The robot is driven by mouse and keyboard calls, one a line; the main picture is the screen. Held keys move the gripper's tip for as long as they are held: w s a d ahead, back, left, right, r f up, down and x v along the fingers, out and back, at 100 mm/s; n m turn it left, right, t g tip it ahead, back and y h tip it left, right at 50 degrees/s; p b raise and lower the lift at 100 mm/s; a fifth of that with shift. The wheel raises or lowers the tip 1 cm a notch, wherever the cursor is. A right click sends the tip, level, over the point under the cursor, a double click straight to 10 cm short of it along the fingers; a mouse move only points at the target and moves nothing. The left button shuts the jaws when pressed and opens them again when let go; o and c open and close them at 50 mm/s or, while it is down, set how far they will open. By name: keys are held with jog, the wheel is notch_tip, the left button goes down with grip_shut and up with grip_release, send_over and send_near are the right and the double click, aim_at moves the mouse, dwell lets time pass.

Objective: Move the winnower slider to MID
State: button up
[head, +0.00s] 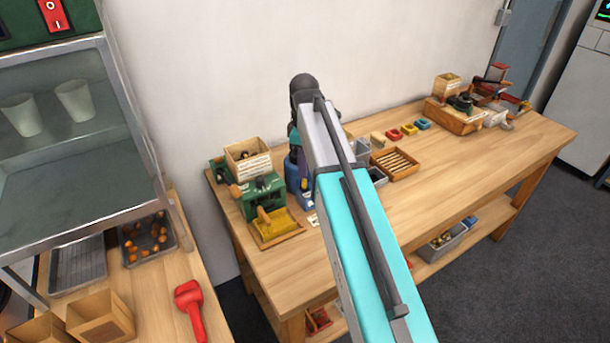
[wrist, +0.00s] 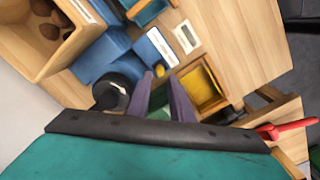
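On the bench's left end stands a green machine (head: 262,190) with a wooden hopper (head: 247,160) and a yellow tray (head: 275,230). A blue machine body (head: 293,176) is beside it, partly hidden by my arm. I cannot tell for sure which is the winnower. In the wrist view, the blue body (wrist: 112,50) carries a black round part (wrist: 110,92) and a small yellow part (wrist: 160,71). No slider or MID mark is readable. My gripper (wrist: 162,82) has its two purple-grey fingers apart, close beside the blue body. Nothing is visibly held; contact is unclear.
The wrist view also shows a hopper of brown pieces (wrist: 45,30), a white label (wrist: 186,38) and a yellow tray (wrist: 200,86). A slatted wooden tray (head: 396,163) and small coloured blocks (head: 408,129) lie farther right. The bench's right middle (head: 470,150) is clear.

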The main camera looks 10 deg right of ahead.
aim_at(304, 184)
jog(key=shift+f+p, duration=0.45)
jog(key=shift+f, duration=1.85)
jog(key=shift+c, duration=0.4)
grip_shut()
